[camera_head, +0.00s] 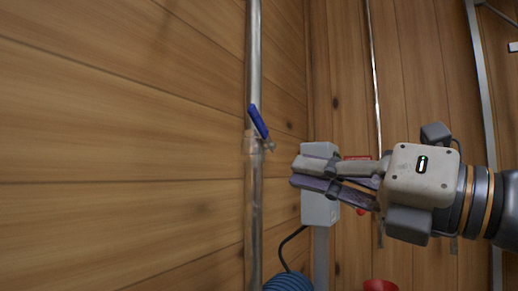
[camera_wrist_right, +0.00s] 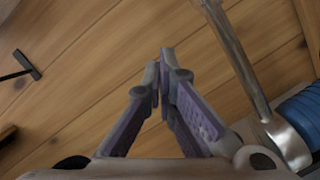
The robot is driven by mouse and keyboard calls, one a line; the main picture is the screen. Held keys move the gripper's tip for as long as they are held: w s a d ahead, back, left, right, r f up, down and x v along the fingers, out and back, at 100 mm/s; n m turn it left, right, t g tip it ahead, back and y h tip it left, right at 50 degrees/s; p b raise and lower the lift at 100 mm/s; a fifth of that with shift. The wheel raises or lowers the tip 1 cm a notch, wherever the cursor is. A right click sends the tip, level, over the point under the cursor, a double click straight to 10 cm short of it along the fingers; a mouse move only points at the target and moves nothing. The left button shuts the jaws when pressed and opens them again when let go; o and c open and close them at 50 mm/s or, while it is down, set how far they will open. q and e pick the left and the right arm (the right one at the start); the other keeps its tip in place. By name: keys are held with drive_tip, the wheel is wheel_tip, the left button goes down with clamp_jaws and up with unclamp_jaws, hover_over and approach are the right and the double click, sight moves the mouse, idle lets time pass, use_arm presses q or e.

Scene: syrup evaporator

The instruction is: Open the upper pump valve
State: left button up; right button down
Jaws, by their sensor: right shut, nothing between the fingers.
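The upper pump valve has a blue lever (camera_head: 258,122) on a vertical metal pipe (camera_head: 254,60) against the wooden wall in the head view. The lever is tilted, its top leaning left over the pipe and its lower end at a small fitting to the right of the pipe. My right gripper (camera_head: 295,169) is shut and empty, pointing left, a little below and right of the lever. No contact with the lever shows. The right fingertips also show close together in the wrist view (camera_wrist_right: 162,62); the blue lever is not visible there. My left gripper is not in view.
A grey box (camera_head: 320,209) on a post stands behind my right gripper. A blue coil (camera_head: 288,282) and a red object (camera_head: 380,286) are at the bottom. A metal pipe (camera_wrist_right: 244,60) crosses the wrist view at right. The wall left of the valve is clear.

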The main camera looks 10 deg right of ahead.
sight(259, 132)
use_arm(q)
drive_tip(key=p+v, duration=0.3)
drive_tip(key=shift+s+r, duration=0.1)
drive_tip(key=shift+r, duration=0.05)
use_arm(e)
drive_tip(key=w+a+r, duration=0.1)
drive_tip(key=w+a, duration=0.1)
drive_tip(key=w, duration=0.1)
drive_tip(key=w+a+r, duration=0.1)
drive_tip(key=w+r, duration=0.1)
drive_tip(key=w+a+r, duration=0.2)
drive_tip(key=w, duration=0.1)
drive_tip(key=shift+w+a+r, duration=0.15)
drive_tip(key=shift+w+a, duration=0.15)
drive_tip(key=shift+r, duration=0.1)
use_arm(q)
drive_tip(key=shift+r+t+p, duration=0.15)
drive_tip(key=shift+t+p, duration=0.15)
use_arm(e)
drive_tip(key=shift+r+m, duration=0.2)
drive_tip(key=shift+m, duration=0.2)
